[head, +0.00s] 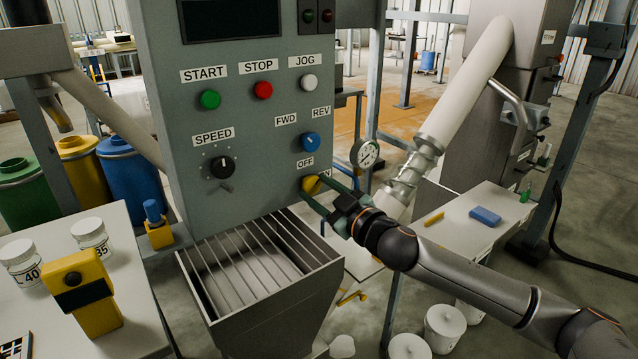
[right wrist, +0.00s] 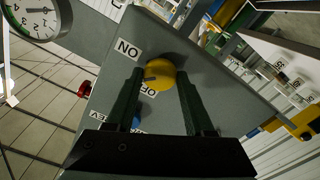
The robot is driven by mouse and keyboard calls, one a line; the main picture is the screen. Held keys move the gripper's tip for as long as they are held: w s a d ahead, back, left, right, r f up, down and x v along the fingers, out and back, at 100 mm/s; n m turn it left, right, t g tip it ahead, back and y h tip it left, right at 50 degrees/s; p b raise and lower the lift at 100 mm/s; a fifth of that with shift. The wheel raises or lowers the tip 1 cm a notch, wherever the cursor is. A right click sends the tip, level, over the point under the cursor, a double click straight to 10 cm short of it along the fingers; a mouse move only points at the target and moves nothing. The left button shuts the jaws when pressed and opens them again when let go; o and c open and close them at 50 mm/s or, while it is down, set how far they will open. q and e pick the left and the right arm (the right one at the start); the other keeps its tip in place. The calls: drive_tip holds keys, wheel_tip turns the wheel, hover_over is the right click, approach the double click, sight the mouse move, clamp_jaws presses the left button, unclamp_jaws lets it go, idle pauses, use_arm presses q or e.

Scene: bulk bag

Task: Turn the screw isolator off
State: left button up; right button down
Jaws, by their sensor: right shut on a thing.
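The screw isolator is a round yellow knob (head: 311,185) low on the right of the grey control panel (head: 240,125). An OFF label (head: 306,163) is above it, and an ON label beside it is partly hidden by my gripper. My right gripper (head: 314,187) reaches in from the right and is shut on the knob. In the right wrist view the knob (right wrist: 160,74) sits between the two dark fingertips (right wrist: 161,76), with a dark mark on its face. The ON label (right wrist: 129,48) is clear there; the OFF label is partly covered. My left gripper is out of view.
Above the isolator is the blue FWD/REV knob (head: 310,142). The black SPEED knob (head: 221,167) is to the left. A pressure gauge (head: 365,153) is right of the panel. A grated hopper (head: 262,275) lies below. A side table (head: 470,225) is behind my right arm.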

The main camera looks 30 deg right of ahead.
drive_tip(key=shift+r+n+p, duration=0.1)
drive_tip(key=shift+n+p, duration=0.4)
drive_tip(key=shift+n, duration=0.5)
drive_tip(key=shift+n+p, duration=0.45)
drive_tip(key=shift+n, duration=0.45)
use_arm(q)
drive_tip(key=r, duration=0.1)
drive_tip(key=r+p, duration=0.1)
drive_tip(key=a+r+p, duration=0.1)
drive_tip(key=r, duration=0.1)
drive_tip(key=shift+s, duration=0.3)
use_arm(e)
drive_tip(key=n, duration=0.5)
drive_tip(key=shift+n, duration=0.4)
drive_tip(key=shift+c, duration=1.4)
unclamp_jaws()
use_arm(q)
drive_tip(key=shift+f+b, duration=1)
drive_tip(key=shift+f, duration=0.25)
use_arm(e)
drive_tip(key=s+d, duration=0.1)
drive_tip(key=s, duration=1.1)
drive_tip(key=shift+s+d, duration=0.2)
drive_tip(key=shift+d, duration=0.15)
